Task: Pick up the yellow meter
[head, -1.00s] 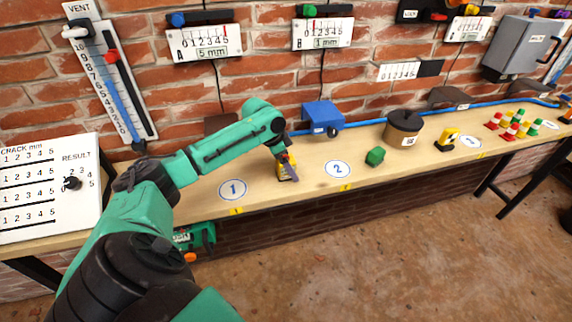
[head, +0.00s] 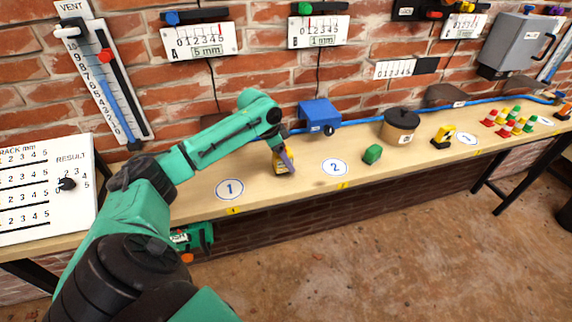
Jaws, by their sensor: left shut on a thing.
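The yellow meter (head: 278,166) is a small upright yellow block with dark parts. It is on or just above the wooden bench, between the round mats marked 1 and 2. My left gripper (head: 284,160) comes down on it from above and is shut on it. The fingers hide part of the meter, and I cannot tell whether its base touches the bench. My right gripper is not in view.
The wooden bench (head: 260,196) runs along a brick wall. A blue box (head: 319,114) stands behind, right of my gripper. A green block (head: 372,154), a lidded brown pot (head: 398,128), another yellow-and-black item (head: 443,136) and several small cones (head: 511,122) lie farther right.

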